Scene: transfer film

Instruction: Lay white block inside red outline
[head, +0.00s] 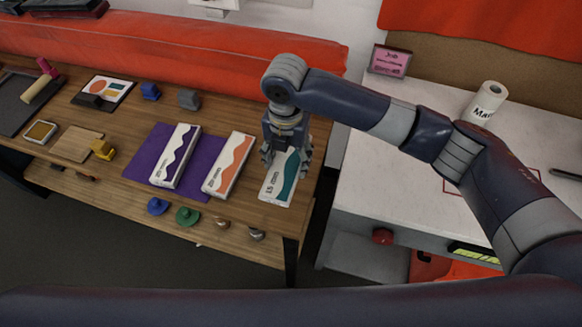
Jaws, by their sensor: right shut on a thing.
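Three long white blocks are on the wooden table: one with a purple wave (176,157), one with an orange wave (228,165) and one with a teal wave (280,180). My right gripper (287,160) points down and is shut on the far part of the teal-wave block, whose far end it partly hides. This block is at the table's right end. A thin red outline (539,180) lies on the white worktop at the right. My right arm hides part of it. My left gripper is not in view.
The purple mat (145,158) lies partly under the purple-wave and orange-wave blocks. A gap separates the wooden table (262,222) from the white worktop (362,187). A white roll (487,103) and a pink sign (390,61) stand on the worktop. An orange padded bench (170,48) runs behind.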

